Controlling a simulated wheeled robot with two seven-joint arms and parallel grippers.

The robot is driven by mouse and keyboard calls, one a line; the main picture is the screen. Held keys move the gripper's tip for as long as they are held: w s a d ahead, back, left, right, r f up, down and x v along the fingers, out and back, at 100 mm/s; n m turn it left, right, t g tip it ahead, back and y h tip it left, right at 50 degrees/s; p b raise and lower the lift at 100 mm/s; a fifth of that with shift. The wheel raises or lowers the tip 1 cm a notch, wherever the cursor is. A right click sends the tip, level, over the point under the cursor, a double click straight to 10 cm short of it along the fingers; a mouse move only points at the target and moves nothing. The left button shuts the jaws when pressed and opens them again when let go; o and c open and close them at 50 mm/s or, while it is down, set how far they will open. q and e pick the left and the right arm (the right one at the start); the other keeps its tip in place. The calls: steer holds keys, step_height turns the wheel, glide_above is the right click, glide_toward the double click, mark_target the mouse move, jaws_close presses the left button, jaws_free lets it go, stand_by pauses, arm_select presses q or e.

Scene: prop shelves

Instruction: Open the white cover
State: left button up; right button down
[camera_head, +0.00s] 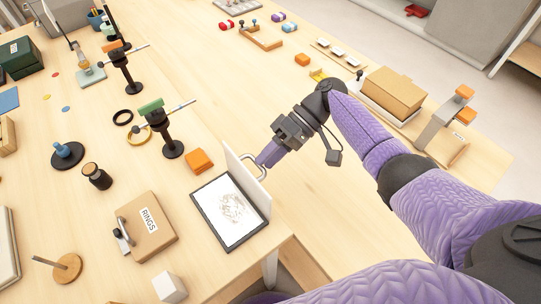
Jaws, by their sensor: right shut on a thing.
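The white cover (238,168) is swung up and stands on edge along the upper right side of a dark-rimmed tray (203,215). The tray lies open, showing a white inside with a brownish drawing or pattern. My right gripper (262,164) comes from the upper right and is shut on the cover's handle (250,162), on the face turned away from the tray. The fingertips are small and partly hidden around the handle. My left gripper is not in view.
An orange block (199,161) and a black stand (171,147) are close behind the tray. The RINGS box (148,228) and a white cube (169,288) stand to its left. The table's front edge is just below. Bare table lies right of the cover.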

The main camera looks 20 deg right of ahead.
steer(key=shift+s+a+f, duration=0.1)
steer(key=shift+s+f, duration=0.3)
steer(key=shift+f, duration=0.45)
steer(key=c, duration=0.7)
jaws_free()
steer(key=shift+w+a, duration=0.15)
steer(key=shift+w+r, duration=0.1)
steer(key=shift+r, duration=0.1)
steer(key=b+v, duration=0.1)
steer(key=v, duration=0.6)
steer(key=shift+w+r, duration=0.15)
steer(key=shift+w, duration=0.05)
